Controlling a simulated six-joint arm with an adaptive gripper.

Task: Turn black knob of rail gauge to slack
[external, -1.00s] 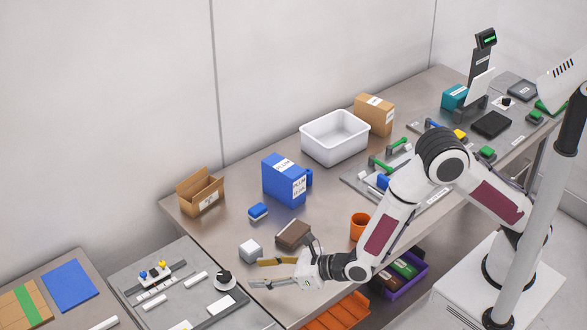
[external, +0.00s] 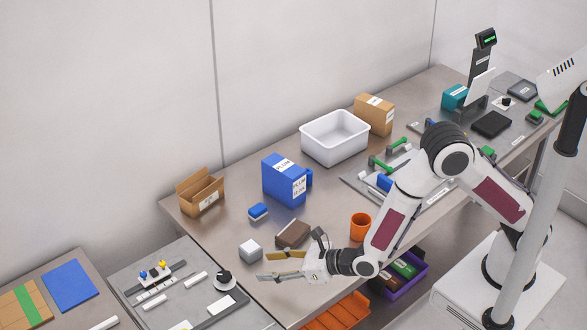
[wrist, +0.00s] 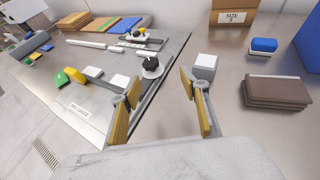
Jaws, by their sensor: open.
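The black knob (external: 224,275) sits on a round white dial on a grey panel (external: 185,252), left of the main bench in the external view. In the wrist view the knob (wrist: 151,63) appears just beyond the fingertips, between them in the picture. The exact pointer setting is too small to read. A rail with a blue and a yellow slider (external: 162,264) lies on the same panel, left of the knob. My gripper (external: 263,267) is open and empty, right of the knob and apart from it. Its two yellow-padded fingers show in the wrist view (wrist: 159,78).
A white cube (external: 250,250) stands close to my gripper, and a brown block (external: 293,234) is behind it. A blue-and-white block (external: 258,211), an open carton (external: 201,190) and an orange cup (external: 360,226) stand on the bench. Space above the panel is clear.

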